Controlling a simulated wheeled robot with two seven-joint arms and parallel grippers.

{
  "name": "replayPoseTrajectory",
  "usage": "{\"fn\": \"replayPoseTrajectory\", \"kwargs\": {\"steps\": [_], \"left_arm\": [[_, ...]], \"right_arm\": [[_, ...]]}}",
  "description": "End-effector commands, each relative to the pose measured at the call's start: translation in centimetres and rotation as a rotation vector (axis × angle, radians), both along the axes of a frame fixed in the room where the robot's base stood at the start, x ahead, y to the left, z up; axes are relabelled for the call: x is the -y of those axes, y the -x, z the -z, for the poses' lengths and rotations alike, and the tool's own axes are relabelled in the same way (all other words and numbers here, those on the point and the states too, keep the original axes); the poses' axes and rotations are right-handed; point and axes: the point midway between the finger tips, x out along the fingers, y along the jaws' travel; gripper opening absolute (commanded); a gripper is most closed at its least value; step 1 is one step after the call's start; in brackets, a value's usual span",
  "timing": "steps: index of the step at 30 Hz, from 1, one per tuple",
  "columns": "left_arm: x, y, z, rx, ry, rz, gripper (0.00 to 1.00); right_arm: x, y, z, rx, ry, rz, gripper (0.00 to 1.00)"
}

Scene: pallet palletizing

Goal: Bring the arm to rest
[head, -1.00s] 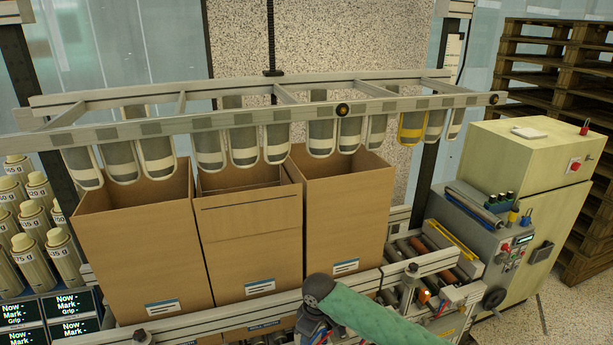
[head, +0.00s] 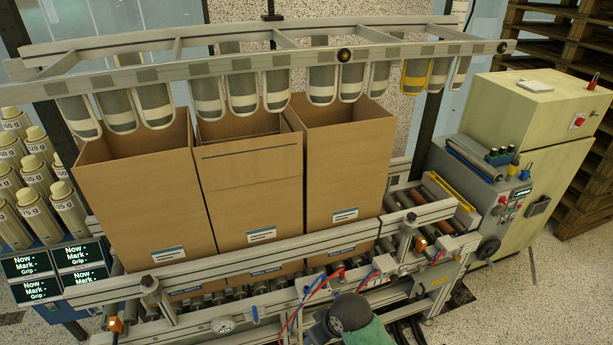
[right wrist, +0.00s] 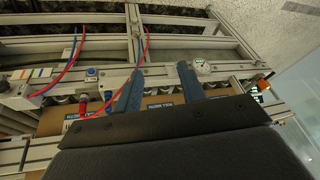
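My right arm (head: 352,318) shows at the bottom edge of the head view as a dark rounded joint with a green sleeve, low in front of the conveyor. Its gripper is out of that picture. In the right wrist view my right gripper (right wrist: 160,85) has two blue fingers spread apart, with nothing between them. Behind the fingers show the conveyor frame and the lower part of cartons with blue labels. I cannot tell how close the fingertips are to them. My left arm and gripper are not in view.
Three open cartons (head: 145,205) (head: 250,195) (head: 345,170) stand side by side on the roller conveyor (head: 260,257). A rack (head: 270,67) of hanging tubes is above them. Red and blue hoses (head: 315,290) are at the front rail. A control cabinet (head: 540,115) stands right.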

Motion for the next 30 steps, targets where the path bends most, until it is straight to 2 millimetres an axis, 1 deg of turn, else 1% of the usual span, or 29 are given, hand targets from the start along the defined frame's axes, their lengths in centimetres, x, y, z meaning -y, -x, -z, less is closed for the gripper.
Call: {"fn": "replayPoseTrajectory", "kwargs": {"steps": [1,5,15,18,24,30], "left_arm": [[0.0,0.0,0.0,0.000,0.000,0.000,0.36],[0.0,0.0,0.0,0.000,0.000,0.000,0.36],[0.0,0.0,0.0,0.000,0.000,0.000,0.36],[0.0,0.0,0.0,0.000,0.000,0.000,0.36],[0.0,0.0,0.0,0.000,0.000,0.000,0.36],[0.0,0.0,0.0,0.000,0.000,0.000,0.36]], "right_arm": [[0.8,1.1,0.1,-0.003,-0.004,0.030,0.40],[3.2,3.2,0.1,0.002,0.001,0.112,0.40],[10.9,9.6,0.0,-0.001,0.064,0.329,0.40],[12.7,11.1,-0.1,-0.002,0.085,0.373,0.40],[15.2,13.3,-0.4,-0.005,0.121,0.435,0.40],[17.1,15.1,-0.6,-0.009,0.151,0.479,0.40]]}}
